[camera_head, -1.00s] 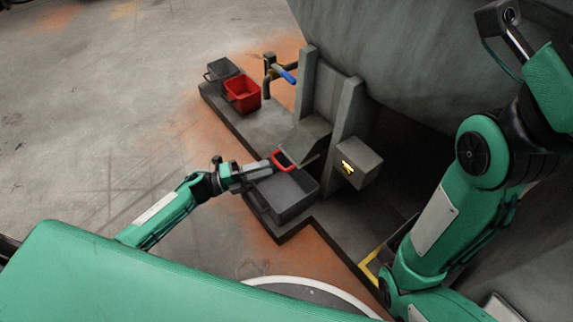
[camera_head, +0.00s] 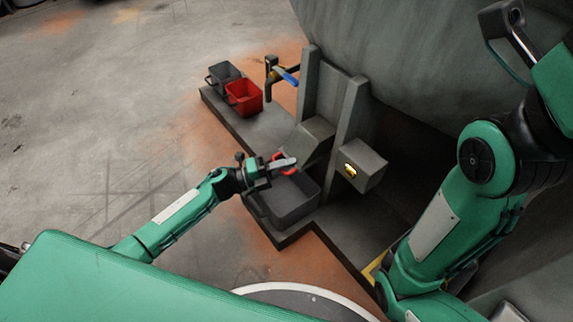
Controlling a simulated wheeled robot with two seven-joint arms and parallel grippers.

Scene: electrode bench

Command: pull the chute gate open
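A grey sloping chute (camera_head: 310,138) sits between two upright grey posts, low on the side of the big grey hopper. A small red loop (camera_head: 287,171) shows at the chute's lower lip, above a dark grey bin. It may be the gate's handle, but the gate itself is hard to make out. My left gripper (camera_head: 284,164) is at the red loop and partly covers it. Its fingers overlap in this view, so I cannot tell whether they are open or shut, or touching the loop.
The dark grey bin (camera_head: 287,207) stands below the chute. A red bin (camera_head: 244,98) and a grey bin (camera_head: 224,75) stand further back on the ledge, beside a blue-handled lever (camera_head: 287,76). A grey box (camera_head: 362,165) with a yellow mark juts out right of the chute.

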